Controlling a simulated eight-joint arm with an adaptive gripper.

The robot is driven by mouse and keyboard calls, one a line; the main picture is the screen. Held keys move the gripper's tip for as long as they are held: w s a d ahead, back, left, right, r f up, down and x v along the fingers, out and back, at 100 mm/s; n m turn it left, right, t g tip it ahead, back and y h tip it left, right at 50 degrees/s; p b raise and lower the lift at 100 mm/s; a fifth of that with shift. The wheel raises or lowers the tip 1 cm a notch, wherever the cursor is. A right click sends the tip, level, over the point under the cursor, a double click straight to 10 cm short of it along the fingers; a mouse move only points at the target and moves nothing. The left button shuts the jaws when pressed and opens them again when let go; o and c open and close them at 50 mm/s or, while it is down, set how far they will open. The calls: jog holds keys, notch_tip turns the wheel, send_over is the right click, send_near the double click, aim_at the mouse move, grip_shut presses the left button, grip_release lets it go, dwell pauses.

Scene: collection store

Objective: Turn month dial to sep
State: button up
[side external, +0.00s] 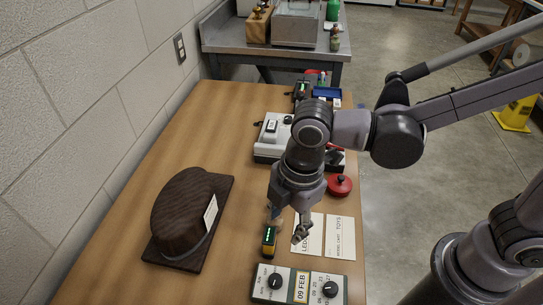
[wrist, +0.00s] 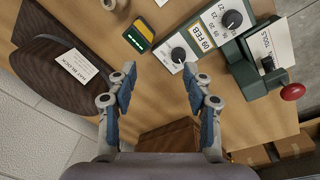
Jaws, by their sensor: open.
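The date panel (side external: 314,275) is a pale grey-green box with two black knobs and a display reading 09 FEB. The month dial (side external: 275,281) appears to be the left knob; its small labels are hard to read. The day dial (side external: 330,289) on the right has numbers around it. In the wrist view, the month dial (wrist: 178,54) lies ahead of my fingers, nearer the right one, and the day dial (wrist: 232,19) is farther right. My gripper (side external: 287,226) is open and empty above the table, short of the panel. Its fingers stand apart in the wrist view (wrist: 160,80).
A small yellow and dark device (side external: 268,241) and two paper cards (side external: 340,238) lie beside the panel. A brown hat block (side external: 185,220) stands left. A green machine with a TOOLS card (wrist: 250,72) stands close right of the panel. A red round object (side external: 339,185) lies farther back.

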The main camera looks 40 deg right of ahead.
aim_at(276, 280)
jog(key=s+a+f+n+g, duration=0.1)
jog(key=s+a+f+n, duration=0.2)
jog(key=a+n, duration=0.15)
jog(key=shift+m+h, duration=0.4)
jog(key=shift+m, duration=0.05)
jog(key=shift+f, duration=5.05)
grip_shut()
